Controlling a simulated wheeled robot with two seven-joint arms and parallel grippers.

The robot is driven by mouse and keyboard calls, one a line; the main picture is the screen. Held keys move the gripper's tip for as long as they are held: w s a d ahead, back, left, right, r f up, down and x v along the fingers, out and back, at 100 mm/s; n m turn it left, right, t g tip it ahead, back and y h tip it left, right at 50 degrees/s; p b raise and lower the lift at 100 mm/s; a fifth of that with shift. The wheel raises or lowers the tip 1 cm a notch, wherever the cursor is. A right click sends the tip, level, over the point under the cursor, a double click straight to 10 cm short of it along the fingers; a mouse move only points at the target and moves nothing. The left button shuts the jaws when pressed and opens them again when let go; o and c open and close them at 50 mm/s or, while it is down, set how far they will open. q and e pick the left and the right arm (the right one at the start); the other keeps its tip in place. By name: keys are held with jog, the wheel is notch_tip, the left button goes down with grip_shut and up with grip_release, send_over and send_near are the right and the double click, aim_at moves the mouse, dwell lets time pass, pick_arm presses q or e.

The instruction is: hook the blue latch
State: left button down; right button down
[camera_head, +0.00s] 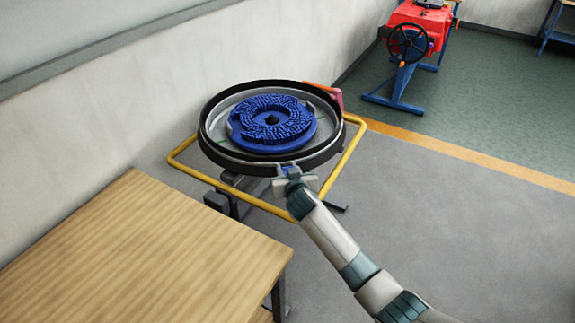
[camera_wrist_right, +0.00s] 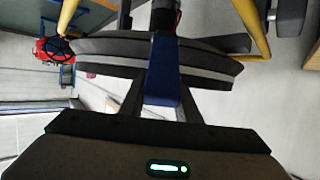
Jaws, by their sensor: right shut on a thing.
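The blue latch (camera_wrist_right: 163,72) shows in the right wrist view as a flat blue strip between my two dark fingers. It lies across the dark and grey rim of the scrubber deck (camera_wrist_right: 105,62). My right gripper (camera_wrist_right: 160,98) is shut on the latch. In the head view my right gripper (camera_head: 292,175) is at the near side of the round black-rimmed deck (camera_head: 213,148), with only a little blue showing at its tip. The fingers hide most of the latch there, and I cannot tell whether it is hooked. My left gripper is not in view.
A blue bristle brush (camera_head: 270,122) lies inside the deck. A yellow tube frame (camera_head: 350,150) surrounds it. A wooden table (camera_head: 140,250) stands at the near left, by the wall. A red machine with a handwheel (camera_head: 408,42) stands at the back right. The grey floor at right is clear.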

jog(key=shift+w+r+g+p, duration=0.5)
jog(key=shift+g+p, duration=0.3)
jog(key=shift+p, duration=0.8)
jog(key=shift+w+a+f+g+p, duration=0.1)
jog(key=shift+w+f+g+p, duration=0.1)
jog(key=shift+w+g+p, duration=0.55)
jog(key=shift+s, duration=0.25)
jog(key=c, duration=1.3)
grip_release()
jog(key=shift+c, duration=0.2)
jog(key=shift+s, duration=0.15)
jog(key=b+v, duration=0.2)
jog(key=v, duration=1.5)
jog(key=shift+s+a, duration=0.1)
jog(key=shift+a, duration=0.05)
